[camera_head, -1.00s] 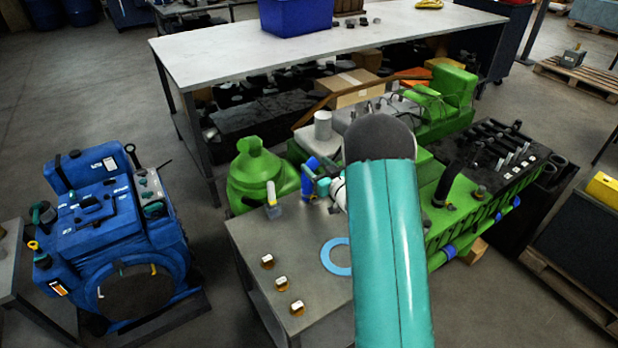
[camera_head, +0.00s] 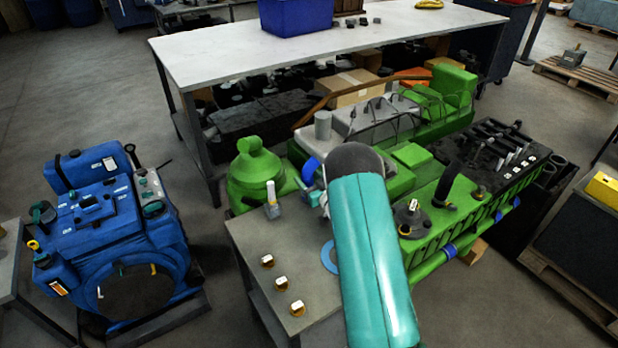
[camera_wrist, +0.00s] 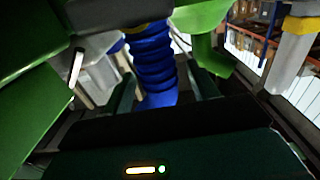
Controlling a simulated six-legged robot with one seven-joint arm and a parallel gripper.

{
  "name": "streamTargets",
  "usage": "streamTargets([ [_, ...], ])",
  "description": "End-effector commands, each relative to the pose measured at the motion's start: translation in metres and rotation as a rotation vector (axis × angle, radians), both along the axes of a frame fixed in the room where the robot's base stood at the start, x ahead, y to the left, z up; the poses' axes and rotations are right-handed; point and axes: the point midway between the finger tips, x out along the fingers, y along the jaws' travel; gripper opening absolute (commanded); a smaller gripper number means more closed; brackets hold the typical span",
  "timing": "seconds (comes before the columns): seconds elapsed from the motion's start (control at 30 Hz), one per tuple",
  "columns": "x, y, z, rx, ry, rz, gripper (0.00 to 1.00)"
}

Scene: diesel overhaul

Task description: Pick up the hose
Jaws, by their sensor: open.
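The blue ribbed hose (camera_wrist: 153,62) stands in the middle of the wrist view, with its lower end between the two fingers of my gripper (camera_wrist: 164,92). The fingers are apart, one on each side of the hose, and I cannot tell whether either touches it. In the head view a blue piece, which looks like the same hose (camera_head: 310,171), shows just left of my teal arm, by the green engine (camera_head: 408,178). My arm hides most of the gripper there.
A grey table (camera_head: 262,240) in front of the engine holds a blue ring (camera_head: 328,257), several small brass-coloured parts (camera_head: 282,283) and a small grey part (camera_head: 271,206). A blue engine (camera_head: 112,235) stands at left. A long workbench (camera_head: 200,62) is behind. Green engine parts crowd the wrist view.

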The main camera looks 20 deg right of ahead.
Motion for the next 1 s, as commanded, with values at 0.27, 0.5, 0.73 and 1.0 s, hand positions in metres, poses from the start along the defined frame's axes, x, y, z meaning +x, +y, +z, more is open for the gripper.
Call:
streamTargets([
  [0.27,0.027,0.005,0.000,0.001,0.000,-0.001,0.59],
  [0.5,0.027,0.005,0.000,0.000,0.000,-0.001,0.45],
  [0.73,0.027,0.005,0.000,0.000,0.000,-0.001,0.02],
  [1.0,0.028,0.005,0.001,0.000,-0.002,-0.001,0.02],
])
